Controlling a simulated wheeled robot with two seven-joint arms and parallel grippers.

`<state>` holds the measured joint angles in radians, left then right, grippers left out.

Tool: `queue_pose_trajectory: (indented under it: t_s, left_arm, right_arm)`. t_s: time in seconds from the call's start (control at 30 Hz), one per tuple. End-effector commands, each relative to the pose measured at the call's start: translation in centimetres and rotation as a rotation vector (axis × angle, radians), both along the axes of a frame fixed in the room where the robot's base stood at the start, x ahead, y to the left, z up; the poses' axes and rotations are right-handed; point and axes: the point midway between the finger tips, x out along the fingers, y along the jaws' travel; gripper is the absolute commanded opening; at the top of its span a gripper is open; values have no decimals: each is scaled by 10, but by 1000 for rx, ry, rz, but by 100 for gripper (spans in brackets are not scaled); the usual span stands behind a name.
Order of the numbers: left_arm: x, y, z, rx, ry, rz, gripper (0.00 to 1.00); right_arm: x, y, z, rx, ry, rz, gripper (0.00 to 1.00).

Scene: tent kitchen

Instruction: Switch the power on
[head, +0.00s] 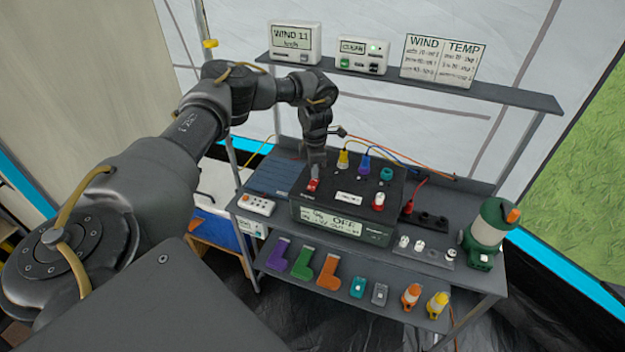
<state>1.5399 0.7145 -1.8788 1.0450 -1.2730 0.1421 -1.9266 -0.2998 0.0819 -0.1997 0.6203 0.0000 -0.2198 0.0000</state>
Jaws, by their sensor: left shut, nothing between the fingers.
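A dark power box (376,189) stands on the upper worktop of a grey bench, its front display (340,222) appearing to read OFF. A red switch (312,185) sits at the left of its top, and a red and white knob (378,200) at the right. Yellow, purple and teal plugs stand along its back edge. My left gripper (317,162) is shut and empty, pointing down just above or at the red switch; I cannot tell whether it touches. My right gripper is out of view.
A white remote-like panel (257,204) lies left of the box. A green lantern (488,232) stands at the right end. A shelf (500,95) above holds a wind display (294,42) and a chart (442,60). Coloured items line the lower shelf. Cables run behind the box.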

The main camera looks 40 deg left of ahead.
Motion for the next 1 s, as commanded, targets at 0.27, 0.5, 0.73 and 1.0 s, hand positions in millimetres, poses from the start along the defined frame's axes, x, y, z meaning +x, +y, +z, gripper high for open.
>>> queue_pose_trajectory:
  t_s: [0.27,0.5,0.73,1.0]
  left_arm:
    - [0,0,0,0,0,0,0]
    - [0,0,-2,0,0,0,0]
    - [0,0,-5,0,0,0,0]
    - [0,0,-9,0,0,0,0]
  right_arm:
    - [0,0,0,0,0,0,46]
    - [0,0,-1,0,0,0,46]
    - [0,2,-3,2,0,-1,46]
    - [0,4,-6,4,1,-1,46]
